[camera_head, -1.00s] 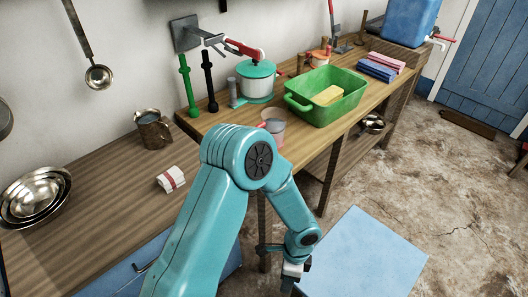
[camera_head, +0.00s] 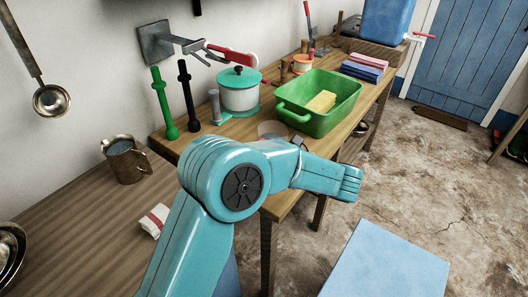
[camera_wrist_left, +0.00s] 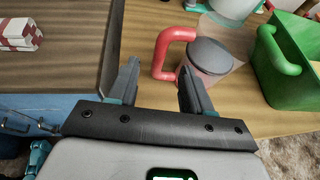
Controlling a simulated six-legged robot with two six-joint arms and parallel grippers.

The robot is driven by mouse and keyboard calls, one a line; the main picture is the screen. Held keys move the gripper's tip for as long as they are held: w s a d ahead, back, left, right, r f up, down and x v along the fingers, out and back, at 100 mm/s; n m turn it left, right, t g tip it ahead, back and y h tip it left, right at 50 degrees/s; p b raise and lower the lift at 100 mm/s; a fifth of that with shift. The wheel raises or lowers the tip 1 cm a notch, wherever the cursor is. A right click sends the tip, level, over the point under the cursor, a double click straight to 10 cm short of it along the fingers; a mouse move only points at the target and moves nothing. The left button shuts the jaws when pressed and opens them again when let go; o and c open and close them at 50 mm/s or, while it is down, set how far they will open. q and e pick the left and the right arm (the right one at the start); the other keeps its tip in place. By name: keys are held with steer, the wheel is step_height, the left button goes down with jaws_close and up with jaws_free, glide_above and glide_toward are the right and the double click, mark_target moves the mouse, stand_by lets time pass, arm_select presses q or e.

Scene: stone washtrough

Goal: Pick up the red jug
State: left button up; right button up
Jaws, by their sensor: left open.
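The red jug (camera_wrist_left: 206,58) has a red handle on its left side, a clear-looking body and a dark grey top in the left wrist view. It stands on the wooden bench. In the head view only its upper part (camera_head: 272,129) shows behind my arm. My left gripper (camera_wrist_left: 158,76) is open and empty. The handle lies just beyond the fingertips, between them and toward the right one. The right finger overlaps the jug's lower body in the picture; I cannot tell whether they touch.
A green basin (camera_head: 321,104) with a yellow block stands right of the jug. A white pot with a teal lid (camera_head: 240,91) is behind. A red-striped cloth (camera_head: 155,221) and a metal mug (camera_head: 125,159) lie left. A blue surface (camera_head: 385,262) is at front right.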

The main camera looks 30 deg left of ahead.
arm_select(q)
steer(key=x, duration=1)
steer(key=shift+a, duration=0.15)
steer(key=shift+c, duration=0.7)
steer(key=shift+w+r, duration=0.1)
jaws_close()
